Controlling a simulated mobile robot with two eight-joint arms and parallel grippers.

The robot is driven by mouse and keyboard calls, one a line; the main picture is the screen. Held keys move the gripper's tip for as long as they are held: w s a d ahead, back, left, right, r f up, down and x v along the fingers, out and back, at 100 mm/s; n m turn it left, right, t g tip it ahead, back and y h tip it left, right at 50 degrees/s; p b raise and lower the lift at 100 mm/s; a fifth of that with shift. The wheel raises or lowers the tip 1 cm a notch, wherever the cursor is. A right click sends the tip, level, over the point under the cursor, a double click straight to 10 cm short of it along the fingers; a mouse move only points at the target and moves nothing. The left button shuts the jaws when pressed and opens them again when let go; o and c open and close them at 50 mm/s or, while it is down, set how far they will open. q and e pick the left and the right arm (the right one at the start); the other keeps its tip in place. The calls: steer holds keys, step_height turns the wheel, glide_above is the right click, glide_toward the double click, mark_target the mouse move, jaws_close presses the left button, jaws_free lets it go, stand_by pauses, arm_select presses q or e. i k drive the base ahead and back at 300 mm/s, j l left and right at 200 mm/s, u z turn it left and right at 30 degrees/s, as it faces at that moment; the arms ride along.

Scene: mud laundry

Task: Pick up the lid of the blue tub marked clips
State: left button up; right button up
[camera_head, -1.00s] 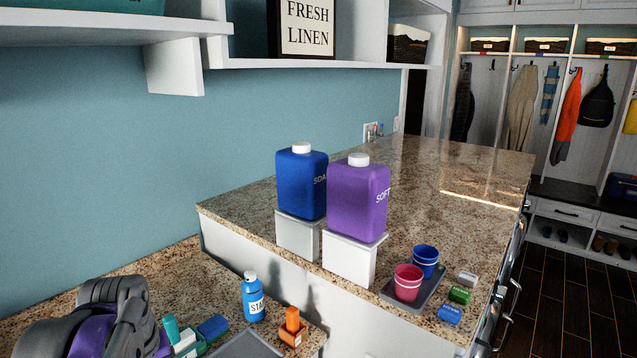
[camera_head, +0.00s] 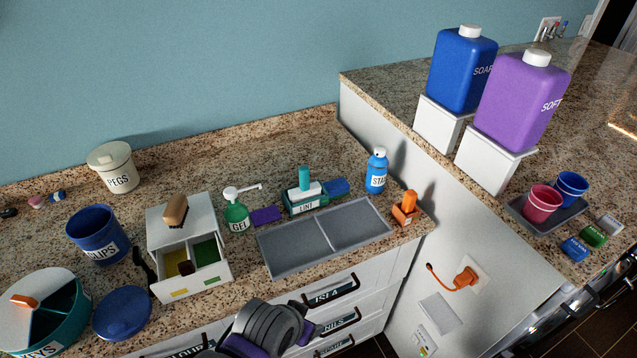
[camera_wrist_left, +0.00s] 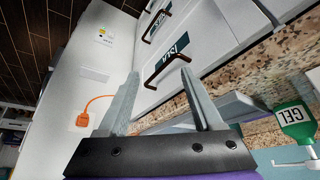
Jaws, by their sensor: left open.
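The blue tub marked clips (camera_head: 97,240) stands upright and open on the granite counter at the left of the head view. A round blue lid (camera_head: 121,312) lies flat on the counter in front of it, apart from the tub. My left arm shows at the bottom middle of the head view, in front of the drawers, right of the lid; its fingertips are hidden there. In the left wrist view my left gripper (camera_wrist_left: 160,100) is open with nothing between its fingers, facing the drawer fronts. My right gripper is in neither view.
A teal tub marked keys (camera_head: 68,327) stands close left of the lid. A white box with an open drawer (camera_head: 190,262) and a brush stands right of it. A pegs tub (camera_head: 113,166) is behind. A grey tray (camera_head: 325,238) lies near the counter edge.

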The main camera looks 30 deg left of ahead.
mark_target(125, 311)
steer(key=u, duration=2.55)
